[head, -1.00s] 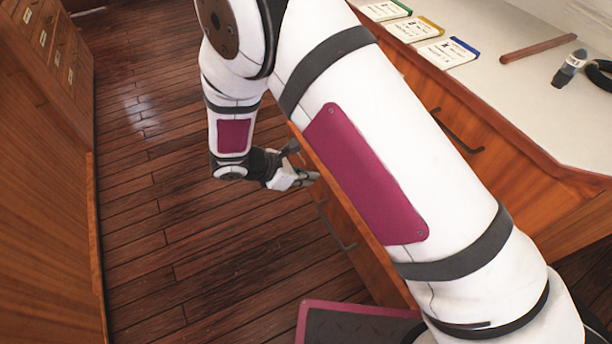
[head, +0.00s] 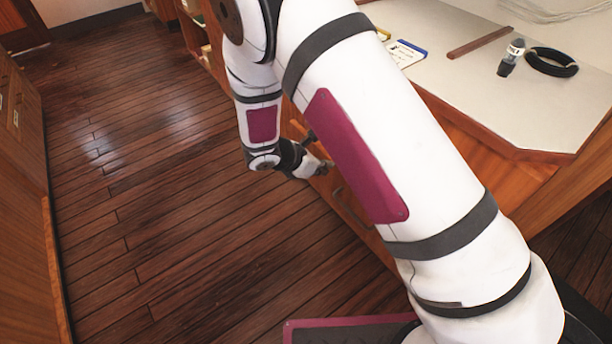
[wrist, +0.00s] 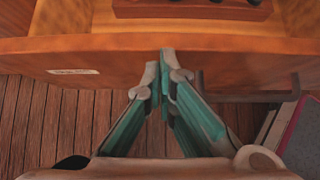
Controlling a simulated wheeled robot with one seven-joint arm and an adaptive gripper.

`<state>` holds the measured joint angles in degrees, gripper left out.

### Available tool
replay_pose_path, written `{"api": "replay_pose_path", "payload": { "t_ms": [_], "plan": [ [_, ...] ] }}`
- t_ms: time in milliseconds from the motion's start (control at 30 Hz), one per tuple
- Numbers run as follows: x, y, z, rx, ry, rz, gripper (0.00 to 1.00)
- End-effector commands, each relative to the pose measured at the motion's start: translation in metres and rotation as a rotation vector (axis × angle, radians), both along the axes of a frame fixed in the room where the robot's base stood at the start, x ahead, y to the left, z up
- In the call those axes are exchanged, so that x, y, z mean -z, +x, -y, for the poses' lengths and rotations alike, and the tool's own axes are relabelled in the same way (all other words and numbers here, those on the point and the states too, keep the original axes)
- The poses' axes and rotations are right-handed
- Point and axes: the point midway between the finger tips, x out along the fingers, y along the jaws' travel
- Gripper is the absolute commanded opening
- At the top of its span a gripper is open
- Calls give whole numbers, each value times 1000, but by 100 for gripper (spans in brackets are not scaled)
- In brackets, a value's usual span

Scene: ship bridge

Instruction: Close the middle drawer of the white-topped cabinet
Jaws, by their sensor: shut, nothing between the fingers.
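The white-topped cabinet (head: 470,105) is at the right in the head view, its drawer side partly hidden by my arm. An open wooden drawer (wrist: 110,58) fills the upper wrist view, its front facing my gripper. The front has a small white label at left and a dark bar handle (wrist: 245,97) at right. Inside lies a wooden piece (wrist: 190,10) with dark items. My gripper (wrist: 165,55) is shut and empty, its tips at the drawer front; whether they touch is unclear. In the head view my gripper (head: 325,168) is beside the cabinet's drawer side.
On the white top are a brown stick (head: 480,42), a small dark-and-white device (head: 511,57), a black coil (head: 552,62) and flat cards (head: 405,52). Wooden floor (head: 170,220) lies open to the left, bounded by another wooden cabinet (head: 25,200).

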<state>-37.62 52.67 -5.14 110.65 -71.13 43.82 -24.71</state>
Motion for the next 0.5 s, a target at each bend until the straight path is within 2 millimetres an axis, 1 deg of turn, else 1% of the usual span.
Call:
{"api": "replay_pose_path", "payload": {
  "t_ms": [33,200,300,500],
  "plan": [
    [1,6,10,4,-1,1,0],
    [2,23,36,2,0,-1,0],
    [1,33,50,3,0,0,0],
    [1,48,71,1,0,1,0]
  ]
}}
